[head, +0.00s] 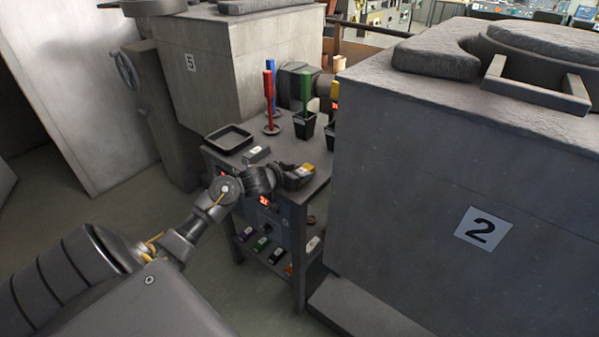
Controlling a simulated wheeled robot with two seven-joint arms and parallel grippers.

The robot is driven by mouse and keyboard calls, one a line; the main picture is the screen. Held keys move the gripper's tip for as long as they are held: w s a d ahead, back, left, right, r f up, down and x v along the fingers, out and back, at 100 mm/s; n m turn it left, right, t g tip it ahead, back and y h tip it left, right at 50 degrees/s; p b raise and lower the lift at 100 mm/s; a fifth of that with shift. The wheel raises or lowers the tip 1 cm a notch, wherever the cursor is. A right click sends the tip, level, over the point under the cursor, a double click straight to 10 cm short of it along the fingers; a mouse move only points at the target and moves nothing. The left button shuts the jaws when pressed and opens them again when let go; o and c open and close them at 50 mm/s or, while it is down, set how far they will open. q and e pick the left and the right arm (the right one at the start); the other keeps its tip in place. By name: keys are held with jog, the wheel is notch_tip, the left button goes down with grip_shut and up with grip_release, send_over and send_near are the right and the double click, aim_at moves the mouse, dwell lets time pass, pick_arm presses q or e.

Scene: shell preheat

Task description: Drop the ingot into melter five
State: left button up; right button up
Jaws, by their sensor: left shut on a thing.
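Melter five (215,75) is the large grey block with a "5" plate at the upper left, behind the small table (285,150). My left gripper (297,176) reaches over the table's front edge and is shut on a small yellow-orange ingot (307,169), mostly hidden by the fingers. I cannot tell whether the ingot touches the tabletop. A grey ingot with a white label (256,154) lies on the table left of the gripper. My right gripper is out of view.
Melter two (450,180) fills the right. Open floor lies left.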

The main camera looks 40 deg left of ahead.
pick_arm(q)
jog(key=shift+f, duration=0.1)
jog(key=o, duration=1.3)
